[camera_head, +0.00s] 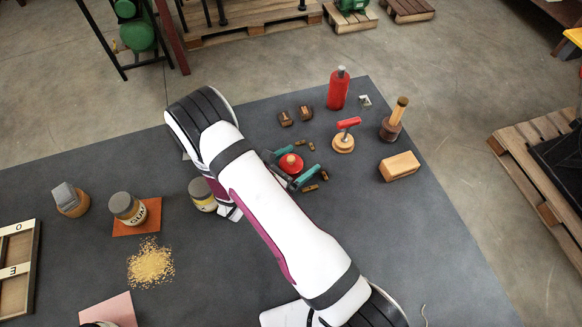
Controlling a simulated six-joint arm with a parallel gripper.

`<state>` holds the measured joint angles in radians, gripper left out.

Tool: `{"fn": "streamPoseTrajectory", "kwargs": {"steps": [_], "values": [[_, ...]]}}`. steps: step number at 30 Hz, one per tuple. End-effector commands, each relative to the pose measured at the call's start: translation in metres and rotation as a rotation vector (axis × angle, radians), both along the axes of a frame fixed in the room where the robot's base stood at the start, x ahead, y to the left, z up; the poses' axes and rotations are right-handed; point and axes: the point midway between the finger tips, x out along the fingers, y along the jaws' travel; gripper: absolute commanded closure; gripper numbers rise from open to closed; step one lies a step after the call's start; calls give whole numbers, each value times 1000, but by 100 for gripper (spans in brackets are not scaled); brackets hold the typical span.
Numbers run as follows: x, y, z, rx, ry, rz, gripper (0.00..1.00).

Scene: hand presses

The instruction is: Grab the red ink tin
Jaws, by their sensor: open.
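The red ink tin (291,163) looks to be the low round red thing with a pale yellowish spot on top, standing on the dark table (440,235). My gripper (304,160) has teal fingers and is open, with one finger on the upper left side of the tin and the other on its lower right side. The tin sits between the fingers, nearer their base. I cannot tell whether either finger touches it.
Small brass pieces (324,175) lie close around the fingers. Jars (128,208) stand left.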

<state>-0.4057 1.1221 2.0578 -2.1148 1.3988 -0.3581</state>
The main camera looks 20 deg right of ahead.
Motion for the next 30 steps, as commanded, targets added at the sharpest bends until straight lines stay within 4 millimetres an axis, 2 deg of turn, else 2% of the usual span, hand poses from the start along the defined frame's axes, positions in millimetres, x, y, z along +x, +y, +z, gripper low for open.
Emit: {"fn": "streamPoseTrajectory", "kwargs": {"steps": [5,21,30], "values": [[0,0,0,0,0,1,2],[0,1,0,0,-1,0,99],[0,1,4,0,-2,0,100]]}}
